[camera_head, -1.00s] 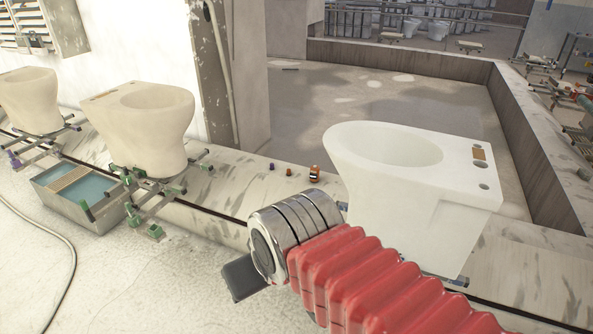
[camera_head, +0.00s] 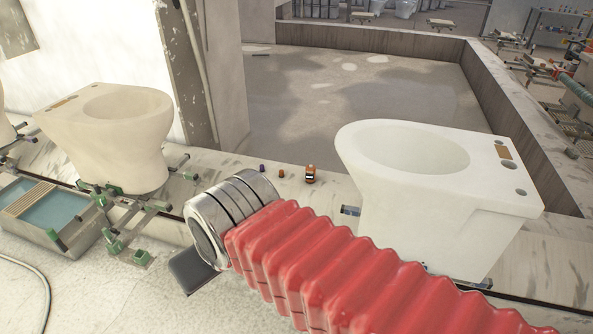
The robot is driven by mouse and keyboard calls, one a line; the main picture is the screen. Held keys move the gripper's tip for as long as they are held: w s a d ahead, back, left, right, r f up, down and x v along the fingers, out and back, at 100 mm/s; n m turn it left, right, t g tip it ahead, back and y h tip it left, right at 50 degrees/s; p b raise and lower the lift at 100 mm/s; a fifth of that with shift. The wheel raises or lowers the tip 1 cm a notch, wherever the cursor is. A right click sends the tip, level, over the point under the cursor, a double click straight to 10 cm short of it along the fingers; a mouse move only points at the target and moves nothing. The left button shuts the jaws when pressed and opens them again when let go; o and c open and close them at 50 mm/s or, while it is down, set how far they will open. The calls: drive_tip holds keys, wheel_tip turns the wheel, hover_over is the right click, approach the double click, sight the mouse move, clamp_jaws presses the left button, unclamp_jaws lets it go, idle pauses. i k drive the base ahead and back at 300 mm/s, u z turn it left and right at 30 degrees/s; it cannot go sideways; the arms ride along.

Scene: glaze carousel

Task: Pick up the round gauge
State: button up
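I cannot make out a thing that is clearly the round gauge. A small orange item with a dark and white band (camera_head: 311,174) stands on the pale ledge between the two toilet bowls. A smaller orange-brown piece (camera_head: 281,174) and a small purple piece (camera_head: 262,168) stand to its left. My arm, in a red ribbed sleeve with a metal wrist, reaches in from the lower right. Only a dark part of my gripper (camera_head: 193,270) shows, beyond the wrist and low on the left. Its fingertips are hidden, and it is apart from the small items.
A white toilet bowl (camera_head: 440,205) stands on the ledge at right, close behind my sleeve. A cream bowl (camera_head: 115,145) sits on a green-cornered metal stand at left. A basin with blue water (camera_head: 48,212) is at far left. A walled floor area lies beyond the ledge.

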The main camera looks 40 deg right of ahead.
sight(310, 172)
drive_tip(key=z, duration=0.2)
drive_tip(key=i, duration=0.85)
drive_tip(key=z, duration=1)
drive_tip(key=i, duration=1)
drive_tip(key=z, duration=0.5)
